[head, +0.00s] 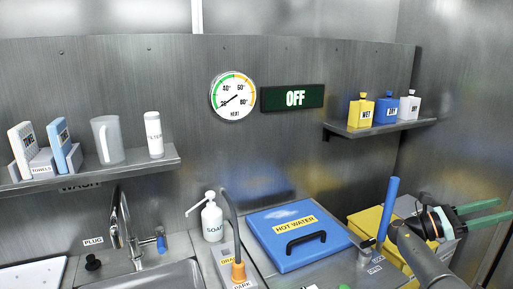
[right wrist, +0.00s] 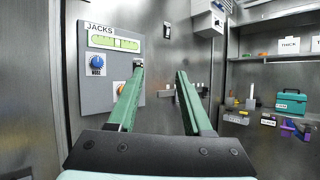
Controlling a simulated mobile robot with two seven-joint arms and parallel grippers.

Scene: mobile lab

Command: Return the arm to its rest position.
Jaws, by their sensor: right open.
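My right gripper (head: 503,209) is at the far right of the head view, its green fingers spread and pointing right, past the counter's right end. In the right wrist view the same gripper (right wrist: 160,70) is open, with nothing between its two green fingers. They point toward a grey panel labelled JACKS (right wrist: 110,70) on the wall and the corner beside it. I cannot tell how far the fingertips are from the panel. My right arm comes in from the lower right of the head view. My left gripper is not in view.
A blue HOT WATER lid (head: 270,250), an upright blue handle (head: 390,205) and a yellow box (head: 367,222) are left of my right arm. A soap bottle (head: 212,222) stands by the sink. Shelves with a teal case (right wrist: 291,104) are right in the wrist view.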

